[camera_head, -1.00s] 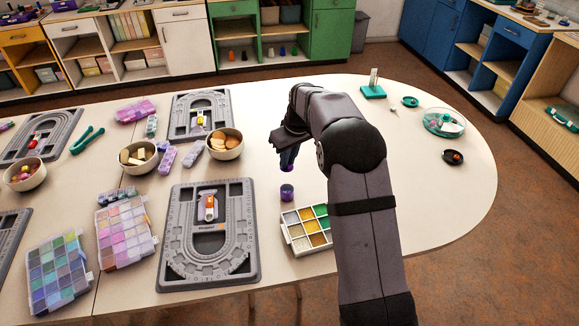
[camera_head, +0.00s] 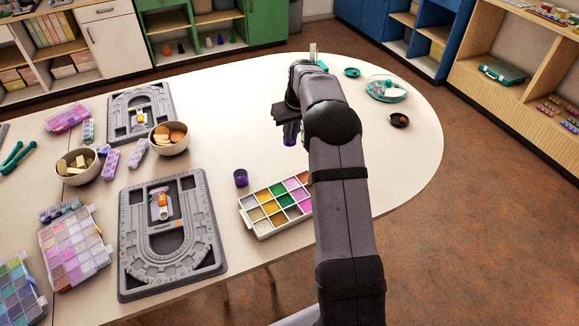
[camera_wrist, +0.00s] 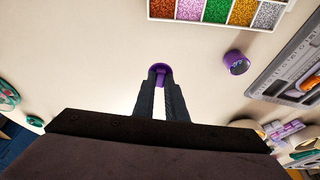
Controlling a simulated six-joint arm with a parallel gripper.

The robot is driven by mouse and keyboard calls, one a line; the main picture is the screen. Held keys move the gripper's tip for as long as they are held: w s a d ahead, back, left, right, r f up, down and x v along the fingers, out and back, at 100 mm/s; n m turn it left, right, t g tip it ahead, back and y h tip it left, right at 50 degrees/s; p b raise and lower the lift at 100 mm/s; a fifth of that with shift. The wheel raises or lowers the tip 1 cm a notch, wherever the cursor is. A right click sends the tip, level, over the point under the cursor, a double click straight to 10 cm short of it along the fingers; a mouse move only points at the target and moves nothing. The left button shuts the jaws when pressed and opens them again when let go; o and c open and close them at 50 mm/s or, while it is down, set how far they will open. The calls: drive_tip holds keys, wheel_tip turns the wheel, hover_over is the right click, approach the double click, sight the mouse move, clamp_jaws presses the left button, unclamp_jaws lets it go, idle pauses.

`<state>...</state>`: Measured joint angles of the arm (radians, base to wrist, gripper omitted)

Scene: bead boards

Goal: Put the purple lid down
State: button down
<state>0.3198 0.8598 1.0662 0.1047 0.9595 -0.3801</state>
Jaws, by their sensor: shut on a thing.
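My gripper (camera_head: 290,134) is shut on the purple lid (camera_wrist: 160,67). The lid shows between the fingertips in the wrist view, and a bit of purple shows under the fingers in the head view (camera_head: 290,142). I cannot tell the gap between the lid and the table. A small purple jar (camera_head: 241,178) stands upright on the table, apart from my gripper, to its left and nearer in the head view. It also shows at the right in the wrist view (camera_wrist: 237,63); its top looks open.
A bead tray (camera_head: 264,232) with coloured compartments lies nearer than my gripper. Grey bead boards (camera_head: 128,262) and bowls (camera_head: 168,148) are at left. A black dish (camera_head: 399,121) and a clear round container (camera_head: 372,88) are at right. The table (camera_head: 222,122) around my gripper is clear.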

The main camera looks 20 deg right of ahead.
drive_tip(key=shift+f+p, duration=1)
drive_tip(key=shift+f, duration=4)
drive_tip(key=shift+f, duration=0.15)
drive_tip(key=c, duration=1.8)
unclamp_jaws()
drive_tip(key=shift+s+r, duration=0.1)
drive_tip(key=shift+r, duration=0.5)
drive_tip(key=b+v, duration=0.2)
drive_tip(key=v, duration=0.9)
